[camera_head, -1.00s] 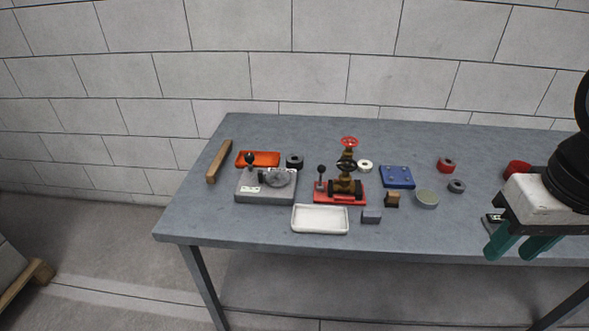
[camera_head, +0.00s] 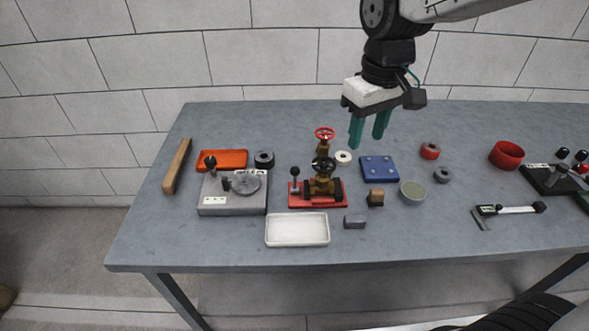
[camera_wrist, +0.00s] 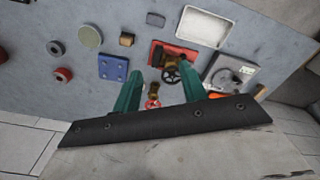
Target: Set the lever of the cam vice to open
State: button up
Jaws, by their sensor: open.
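My gripper (camera_head: 367,142) is open and empty, above the table behind the blue block and right of both fixtures. In the wrist view, the red base (camera_wrist: 184,50) shows beyond my open fingers (camera_wrist: 161,76).
A white tray (camera_head: 297,230), a grey block (camera_head: 355,221) and a brown block (camera_head: 375,197) lie near the red base. An orange tray (camera_head: 222,159) and wooden bar (camera_head: 177,165) are left.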

aim_at(294, 171)
jog(key=w+a+f+n, duration=0.1)
jog(key=w+a+f, duration=0.2)
jog(key=a, duration=0.1)
jog(key=w+a+f+n, duration=0.1)
jog(key=w+a+f, duration=0.2)
jog(key=a, duration=0.1)
jog(key=w+a+f+n, duration=0.1)
jog(key=w+a+f, duration=0.1)
jog(key=a+f, duration=0.2)
jog(key=shift+w+a+n+g, duration=0.3)
jog(key=shift+w+g, duration=0.1)
notch_tip(294, 171, down, 8)
jog(key=shift+r, duration=0.1)
jog(key=shift+c, duration=0.2)
jog(key=shift+a, duration=0.1)
grip_shut()
